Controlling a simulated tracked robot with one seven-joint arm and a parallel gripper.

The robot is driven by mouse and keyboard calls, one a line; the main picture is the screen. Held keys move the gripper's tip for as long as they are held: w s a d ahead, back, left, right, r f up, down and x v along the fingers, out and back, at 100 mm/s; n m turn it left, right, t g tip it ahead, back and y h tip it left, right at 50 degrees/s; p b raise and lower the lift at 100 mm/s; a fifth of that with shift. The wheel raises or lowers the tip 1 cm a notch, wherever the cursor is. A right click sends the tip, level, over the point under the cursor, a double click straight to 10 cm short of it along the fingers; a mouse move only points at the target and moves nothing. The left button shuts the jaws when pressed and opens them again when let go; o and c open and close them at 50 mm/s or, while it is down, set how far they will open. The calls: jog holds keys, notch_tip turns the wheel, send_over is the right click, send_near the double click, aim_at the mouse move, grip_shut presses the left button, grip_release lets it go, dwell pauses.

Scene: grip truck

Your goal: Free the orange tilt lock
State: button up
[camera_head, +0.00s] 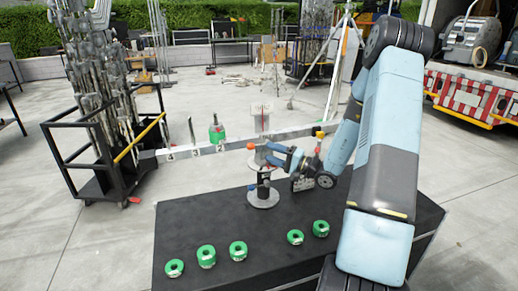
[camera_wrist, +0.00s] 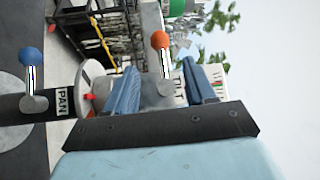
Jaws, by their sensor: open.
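The orange tilt lock (camera_wrist: 160,40) shows in the wrist view as an orange ball on a short silver stem, rising from a grey hub beside a partly hidden "TILT" label. My gripper (camera_wrist: 160,80) is open, with one blue finger on each side of the hub and stem; I cannot tell whether either touches. A blue-ball lever (camera_wrist: 31,57) stands to the left by a "PAN" label. In the head view, my gripper (camera_head: 270,154) is at the central stand (camera_head: 263,197), its fingers pointing left near a small orange ball (camera_head: 252,146).
A long white numbered beam (camera_head: 232,143) crosses the stand and carries a green weight (camera_head: 216,133). Several green rings lie on the black table (camera_head: 270,255). A black cart (camera_head: 100,165) with metal stands is at left. A red-and-white striped truck (camera_head: 475,98) is at right.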

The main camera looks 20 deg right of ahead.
aim_at(259, 144)
jog(key=x, duration=0.6)
jog(key=shift+a, duration=0.15)
jog(key=shift+w, duration=0.15)
grip_shut()
dwell(0.4)
